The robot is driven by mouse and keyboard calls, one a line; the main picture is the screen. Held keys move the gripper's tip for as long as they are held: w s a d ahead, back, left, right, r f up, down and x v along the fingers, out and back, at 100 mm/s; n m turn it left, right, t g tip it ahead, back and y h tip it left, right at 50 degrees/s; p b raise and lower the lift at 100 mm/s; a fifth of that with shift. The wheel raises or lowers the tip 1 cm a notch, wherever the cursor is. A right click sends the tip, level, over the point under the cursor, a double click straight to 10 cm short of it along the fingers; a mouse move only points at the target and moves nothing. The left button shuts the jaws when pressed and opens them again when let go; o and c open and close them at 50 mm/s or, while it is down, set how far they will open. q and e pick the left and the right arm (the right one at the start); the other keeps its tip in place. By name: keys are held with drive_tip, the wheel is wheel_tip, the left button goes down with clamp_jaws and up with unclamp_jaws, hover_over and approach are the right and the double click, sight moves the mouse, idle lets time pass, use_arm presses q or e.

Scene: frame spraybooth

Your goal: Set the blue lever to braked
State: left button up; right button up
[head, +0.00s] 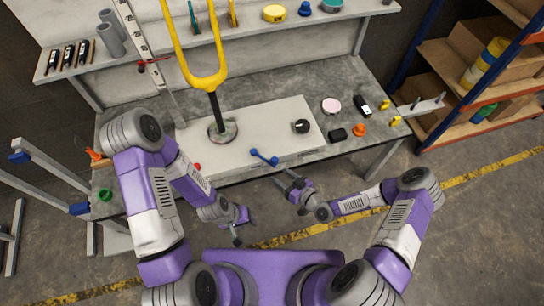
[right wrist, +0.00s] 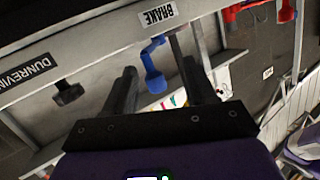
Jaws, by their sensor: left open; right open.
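The blue lever (head: 264,157) is on the front of the pale box (head: 270,125) on the bench. In the right wrist view the blue lever (right wrist: 154,72) hangs below a "BRAKE" label (right wrist: 158,14), its knob end appearing between my two fingers. My right gripper (head: 288,182) is open, just in front of the lever. I cannot tell whether a finger touches it. My left gripper (head: 238,230) is open and empty, lower and to the left, away from the box.
A black knob (right wrist: 67,93) sits on the same face, left of the lever in the right wrist view. A yellow fork-shaped frame (head: 206,75) stands on the box. An orange part (head: 359,130) and small black items lie to its right. Shelves (head: 450,70) stand at the right.

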drive_tip(key=w+r+t, duration=0.1)
drive_tip(key=r+n+t+y, duration=0.1)
drive_tip(key=shift+w+d+r+n+t, duration=0.15)
drive_tip(key=shift+w+d+n+t, duration=0.15)
drive_tip(key=shift+w, duration=0.1)
drive_tip(key=b+x, duration=0.1)
drive_tip(key=x, duration=0.6)
drive_tip(key=shift+w+a+r, duration=0.1)
drive_tip(key=shift+a, duration=0.05)
clamp_jaws()
